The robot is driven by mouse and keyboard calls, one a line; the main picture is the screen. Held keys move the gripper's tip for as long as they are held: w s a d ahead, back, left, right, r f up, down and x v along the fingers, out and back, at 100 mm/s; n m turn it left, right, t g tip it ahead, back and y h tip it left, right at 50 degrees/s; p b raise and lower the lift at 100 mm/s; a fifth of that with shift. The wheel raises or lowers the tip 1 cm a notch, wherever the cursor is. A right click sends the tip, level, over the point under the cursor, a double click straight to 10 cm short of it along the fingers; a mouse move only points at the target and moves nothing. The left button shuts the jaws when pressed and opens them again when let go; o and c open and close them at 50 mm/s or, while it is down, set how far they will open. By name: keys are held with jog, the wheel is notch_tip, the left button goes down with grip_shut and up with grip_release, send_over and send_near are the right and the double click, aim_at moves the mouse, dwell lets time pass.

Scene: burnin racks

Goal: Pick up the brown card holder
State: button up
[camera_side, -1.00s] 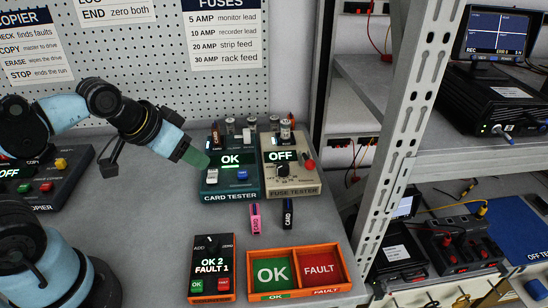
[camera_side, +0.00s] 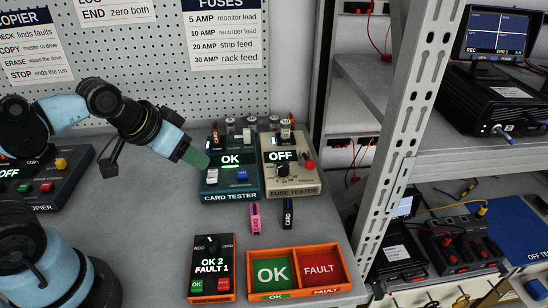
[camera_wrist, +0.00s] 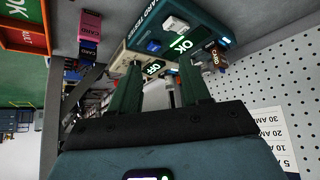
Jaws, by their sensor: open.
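The brown card holder (camera_side: 215,138), marked CARD, stands upright in the back left of the green card tester (camera_side: 232,178), whose screen reads OK. In the wrist view the brown holder (camera_wrist: 213,57) is just right of my fingers, apart from them. My gripper (camera_side: 196,158) is at the tester's left edge in the side view, below and left of the holder. In the wrist view my gripper (camera_wrist: 160,68) has its two fingers spread, with nothing held between them. The fingertips are hard to make out in the side view.
The fuse tester (camera_side: 290,172) reads OFF beside the card tester. A pink holder (camera_side: 255,218) and a dark holder (camera_side: 287,214) lie in front. A counter box (camera_side: 212,268) and an orange OK/FAULT tray (camera_side: 349,283) are nearer. A metal rack post (camera_side: 396,130) stands right.

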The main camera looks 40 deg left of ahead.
jog(key=shift+o, duration=0.3)
jog(key=shift+w, duration=0.1)
notch_tip(320, 180, up, 3)
jog(key=n+g, duration=0.7)
jog(key=n, duration=0.2)
send_over(215, 126)
notch_tip(215, 126, down, 11)
jog(key=shift+f, duration=0.15)
grip_shut()
